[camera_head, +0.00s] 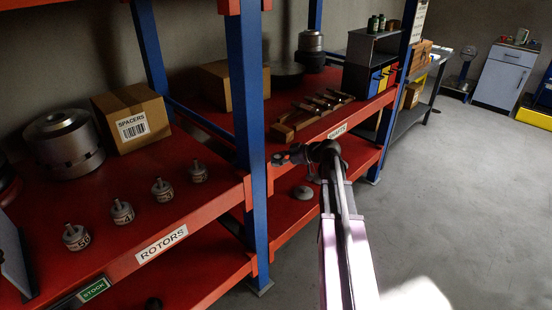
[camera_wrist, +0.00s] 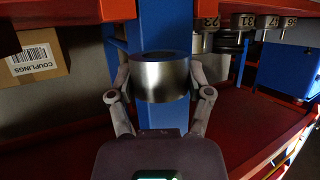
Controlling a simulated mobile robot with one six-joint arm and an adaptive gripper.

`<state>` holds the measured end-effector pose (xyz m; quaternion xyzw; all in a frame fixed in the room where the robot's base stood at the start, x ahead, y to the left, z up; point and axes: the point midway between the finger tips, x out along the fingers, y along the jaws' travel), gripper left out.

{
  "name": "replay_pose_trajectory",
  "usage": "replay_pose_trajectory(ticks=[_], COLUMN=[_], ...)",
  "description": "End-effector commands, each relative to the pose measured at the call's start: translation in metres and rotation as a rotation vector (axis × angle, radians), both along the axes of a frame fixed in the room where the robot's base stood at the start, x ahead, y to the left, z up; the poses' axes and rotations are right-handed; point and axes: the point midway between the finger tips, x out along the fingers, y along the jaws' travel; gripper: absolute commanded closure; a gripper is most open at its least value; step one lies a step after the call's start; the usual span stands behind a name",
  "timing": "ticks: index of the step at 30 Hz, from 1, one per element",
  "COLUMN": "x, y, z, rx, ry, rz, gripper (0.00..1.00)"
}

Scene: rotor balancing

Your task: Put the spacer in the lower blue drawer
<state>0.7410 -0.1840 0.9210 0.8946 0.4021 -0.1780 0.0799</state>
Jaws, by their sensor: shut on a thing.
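My gripper (camera_wrist: 160,88) is shut on the spacer (camera_wrist: 158,76), a shiny metal ring with a dark opening, in the wrist view. One finger presses each side, and the ring is in front of a blue rack post (camera_wrist: 168,20). In the head view my arm reaches up from the bottom, and my gripper (camera_head: 288,157) is just right of the near post; the spacer cannot be made out clearly there. A pale blue-grey cabinet (camera_head: 500,82) with a drawer front stands at the far right. I cannot tell which drawer is the lower blue one.
Red shelves hold several numbered rotors (camera_head: 122,212), a SPACERS box (camera_head: 131,118) and several shafts (camera_head: 320,105). Small blue and yellow bins (camera_head: 384,80) sit on the far shelf. The blue post (camera_head: 246,120) is close to my gripper. Grey floor (camera_head: 455,190) is open at the right.

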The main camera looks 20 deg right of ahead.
Motion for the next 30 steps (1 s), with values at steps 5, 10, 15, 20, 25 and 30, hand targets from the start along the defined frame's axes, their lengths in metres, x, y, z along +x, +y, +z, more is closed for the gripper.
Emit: replay_pose_trajectory(ticks=[5, 10, 15, 20, 25, 30], x=[0.0, 0.0, 0.0, 0.0, 0.0, 0.0], y=[0.0, 0.001, 0.001, 0.001, 0.002, 0.002], z=[0.003, 0.015, 0.034, 0.057, 0.08, 0.098], rx=[0.001, 0.001, 0.001, 0.001, 0.001, 0.001], ry=[0.0, 0.0, 0.0, 0.0, -0.001, -0.001], rz=[0.001, 0.001, 0.001, 0.002, 0.002, 0.002], gripper=[0.95, 0.95, 0.95, 0.95, 0.95, 0.95])
